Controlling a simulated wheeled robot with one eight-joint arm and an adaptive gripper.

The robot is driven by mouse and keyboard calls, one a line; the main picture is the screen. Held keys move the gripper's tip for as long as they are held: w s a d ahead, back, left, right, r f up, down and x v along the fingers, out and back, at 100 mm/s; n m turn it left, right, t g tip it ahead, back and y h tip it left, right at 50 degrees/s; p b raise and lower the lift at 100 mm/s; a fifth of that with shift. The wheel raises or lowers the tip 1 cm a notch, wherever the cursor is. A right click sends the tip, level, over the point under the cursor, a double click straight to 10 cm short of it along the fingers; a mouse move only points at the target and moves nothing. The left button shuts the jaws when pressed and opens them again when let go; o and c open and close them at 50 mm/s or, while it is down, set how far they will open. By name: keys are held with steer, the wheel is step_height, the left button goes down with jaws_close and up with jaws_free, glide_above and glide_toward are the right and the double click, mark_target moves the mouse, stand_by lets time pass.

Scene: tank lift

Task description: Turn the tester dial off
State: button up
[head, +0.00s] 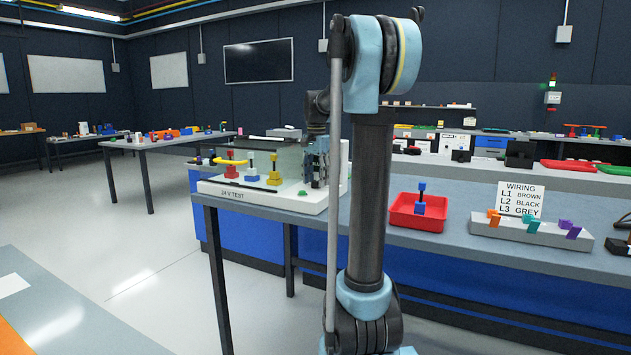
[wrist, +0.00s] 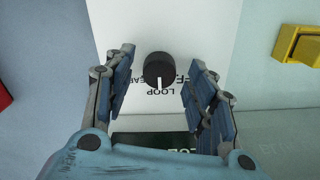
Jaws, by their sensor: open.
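The tester dial (wrist: 159,68) is a round black knob on a white panel (wrist: 108,20) in the wrist view. Its white pointer line points down in the picture, towards the upside-down word LOOP. Other lettering to the right is partly covered by the knob and a finger. My gripper (wrist: 158,60) is open, one finger to each side of the dial, with gaps showing between fingers and knob. In the head view, the base marked 24 V TEST (head: 231,193) is on the bench behind my arm. I cannot make out the dial there.
A yellow block (wrist: 298,45) is right of the panel in the wrist view. In the head view, yellow, blue and red pieces stand on the test base. A red tray (head: 402,217) and a grey rack (head: 482,229) stand to the right on the bench.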

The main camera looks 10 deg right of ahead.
steer(key=shift+f, duration=0.15)
steer(key=c, duration=1.1)
steer(key=n, duration=1.1)
steer(key=shift+w+n, duration=0.1)
steer(key=shift+n, duration=0.3)
